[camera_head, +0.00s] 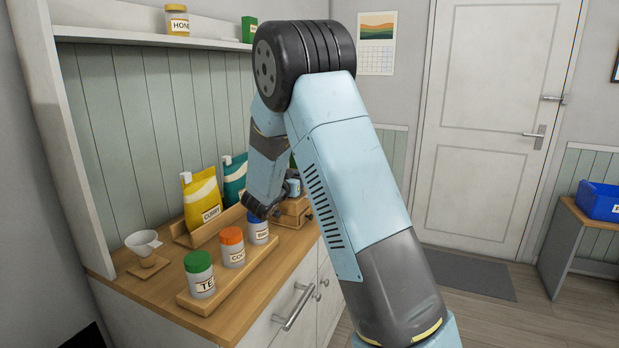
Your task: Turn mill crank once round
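The mill (293,212) is a small brown wooden box with a dark knob on its front. It stands at the right part of the wooden counter, partly behind my arm. Its crank cannot be made out; my wrist and forearm cover the area above and left of the box.
A wooden tray (205,304) holds green-, orange- and blue-lidded jars in front. Behind, a wooden rack (180,238) holds yellow and teal pouches. A white dripper (143,243) stands at left. A shelf (120,35) hangs above. The counter's front edge is below the tray.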

